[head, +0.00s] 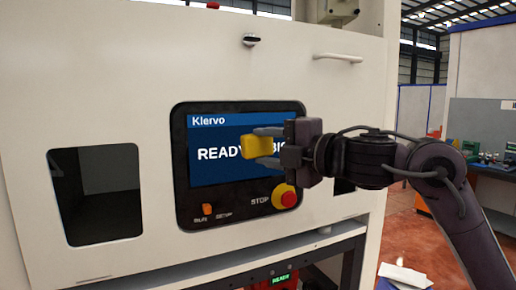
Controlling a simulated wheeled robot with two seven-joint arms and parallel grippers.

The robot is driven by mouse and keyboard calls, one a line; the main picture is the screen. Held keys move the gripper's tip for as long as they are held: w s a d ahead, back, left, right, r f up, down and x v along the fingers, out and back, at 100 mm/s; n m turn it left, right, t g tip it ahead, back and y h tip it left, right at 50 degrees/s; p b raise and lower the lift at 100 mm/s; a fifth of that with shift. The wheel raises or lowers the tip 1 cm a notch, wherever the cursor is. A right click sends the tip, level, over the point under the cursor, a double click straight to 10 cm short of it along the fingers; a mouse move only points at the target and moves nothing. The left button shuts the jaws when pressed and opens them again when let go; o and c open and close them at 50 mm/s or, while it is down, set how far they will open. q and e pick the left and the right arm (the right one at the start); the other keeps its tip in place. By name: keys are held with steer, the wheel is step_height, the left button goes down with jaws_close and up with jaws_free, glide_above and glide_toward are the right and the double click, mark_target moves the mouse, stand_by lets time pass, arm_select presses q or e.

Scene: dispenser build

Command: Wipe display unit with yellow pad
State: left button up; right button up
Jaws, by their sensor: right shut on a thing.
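The display unit (225,170) is a black-framed panel with a blue screen, set in the front of a large white cabinet. Its screen reads "Klervo" and "READY", with the rest of that line partly hidden. My right gripper (268,144) comes in from the right and is shut on a yellow pad (258,145). The pad is in front of the right half of the screen; I cannot tell whether it touches the glass. My left gripper is not in view.
A red STOP button (284,196) on a yellow base and an orange switch (207,209) sit below the screen. A dark window opening (97,194) is at left, and another behind my right gripper. A handle (338,58) sticks out at upper right.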

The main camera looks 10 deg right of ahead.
steer(key=shift+w+d, duration=0.2)
steer(key=shift+d, duration=0.3)
steer(key=shift+w+d, duration=0.15)
steer(key=shift+d, duration=0.3)
steer(key=shift+s+a+p, duration=0.35)
steer(key=shift+s+a, duration=0.25)
steer(key=shift+a, duration=1.25)
steer(key=shift+s+a+p, duration=0.4)
steer(key=shift+s+a, duration=0.25)
steer(key=shift+a, duration=1.25)
steer(key=shift+s+a+p, duration=0.35)
steer(key=shift+s+a, duration=0.25)
steer(key=shift+a, duration=1.25)
steer(key=shift+d, duration=0.1)
steer(key=shift+s+d+f+p, duration=0.15)
steer(key=shift+s+d, duration=0.15)
steer(key=shift+s, duration=0.6)
steer(key=shift+s+d+r+p, duration=0.1)
steer(key=shift+s+d+p, duration=0.15)
steer(key=shift+s, duration=0.7)
steer(key=shift+s+d+f+p, duration=0.1)
steer(key=shift+s+d, duration=0.25)
steer(key=shift+s, duration=0.55)
